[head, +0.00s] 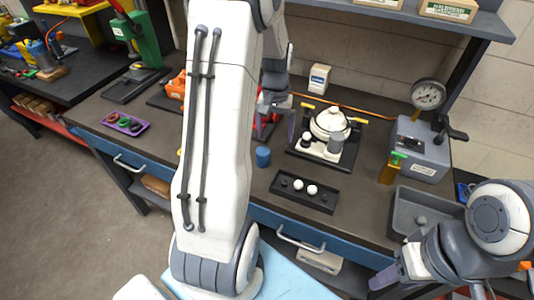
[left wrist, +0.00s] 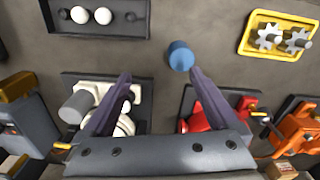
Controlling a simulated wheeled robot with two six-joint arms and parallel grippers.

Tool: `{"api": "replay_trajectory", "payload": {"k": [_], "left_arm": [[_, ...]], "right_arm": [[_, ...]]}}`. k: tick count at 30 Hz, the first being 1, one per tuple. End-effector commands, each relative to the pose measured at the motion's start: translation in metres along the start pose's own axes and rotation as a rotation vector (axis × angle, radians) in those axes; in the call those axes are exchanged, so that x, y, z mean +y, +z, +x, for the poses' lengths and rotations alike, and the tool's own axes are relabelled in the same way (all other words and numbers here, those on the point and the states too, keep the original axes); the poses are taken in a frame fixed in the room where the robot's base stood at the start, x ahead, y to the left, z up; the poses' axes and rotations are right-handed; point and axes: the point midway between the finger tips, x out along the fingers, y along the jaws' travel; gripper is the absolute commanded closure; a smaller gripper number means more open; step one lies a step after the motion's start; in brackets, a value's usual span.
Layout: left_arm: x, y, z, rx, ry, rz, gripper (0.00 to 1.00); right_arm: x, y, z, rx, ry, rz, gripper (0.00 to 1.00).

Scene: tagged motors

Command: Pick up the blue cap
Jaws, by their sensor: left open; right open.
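The blue cap (head: 263,156), a small cylinder, stands on the dark bench top left of the black tray in the head view. In the left wrist view the blue cap (left wrist: 180,56) lies just beyond my fingertips, closer to the right-hand finger, and nothing holds it. My left gripper (head: 275,132) is open and empty above the bench, behind the cap in the head view. Its two fingers (left wrist: 158,76) are spread in the left wrist view. My right gripper (head: 388,280) is at the lower right, off the bench front, open, and partly cut by the frame edge.
A black tray (head: 284,194) with white and dark balls is right of the cap. A white motor (head: 332,122) on a black base stands behind it. A red motor (left wrist: 204,112) is near the left gripper. A grey bin (head: 398,214) and gauge stand are at right.

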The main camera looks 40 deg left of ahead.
Motion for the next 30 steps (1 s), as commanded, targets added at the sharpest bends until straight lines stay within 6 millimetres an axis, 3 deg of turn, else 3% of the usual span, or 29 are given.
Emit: {"api": "replay_trajectory", "payload": {"k": [2,6,12,20,30], "left_arm": [[-0.024,-0.007,0.009,-0.004,-0.003,-0.054,0.06],[-0.038,-0.011,0.022,-0.008,-0.005,-0.086,0.06],[-0.039,-0.011,0.052,-0.008,-0.005,-0.086,0.06],[-0.038,-0.010,0.073,-0.008,-0.004,-0.085,0.06],[-0.039,-0.011,0.115,-0.006,-0.005,-0.085,0.06]], "right_arm": [[0.000,0.000,0.001,0.000,0.000,0.000,0.50],[0.000,0.000,-0.001,0.000,0.000,0.000,0.50],[-0.001,0.000,-0.007,0.000,0.000,0.000,0.50],[-0.001,-0.001,-0.014,0.000,0.000,0.001,0.50],[-0.002,-0.002,-0.029,0.000,0.000,0.002,0.50]]}}
